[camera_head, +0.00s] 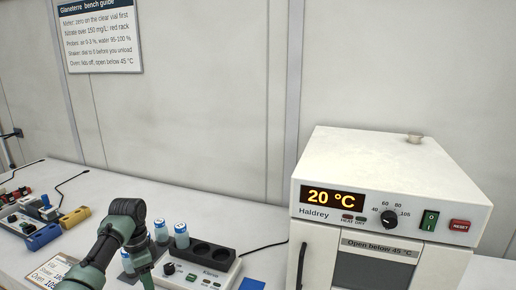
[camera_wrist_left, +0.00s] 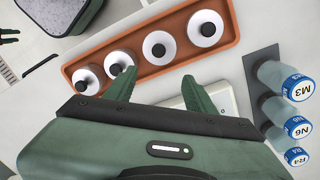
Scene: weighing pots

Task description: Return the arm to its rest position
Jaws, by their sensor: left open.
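My left arm (camera_head: 118,228) comes in from the lower left in the head view and bends down past the bottom edge, so its gripper is out of that picture. In the left wrist view my left gripper (camera_wrist_left: 160,88) is open, with two green fingers apart and nothing held between them. The fingers are over the near edge of an orange tray (camera_wrist_left: 228,42) in that picture.
The tray holds several white pots (camera_wrist_left: 160,48). Blue-capped vials (camera_wrist_left: 299,88) stand beside it, and also show in the head view (camera_head: 181,235). A black-topped shaker (camera_head: 225,258) and a white oven (camera_head: 390,180) reading 20 °C stand right of my arm. Blue and yellow items (camera_head: 42,237) lie left.

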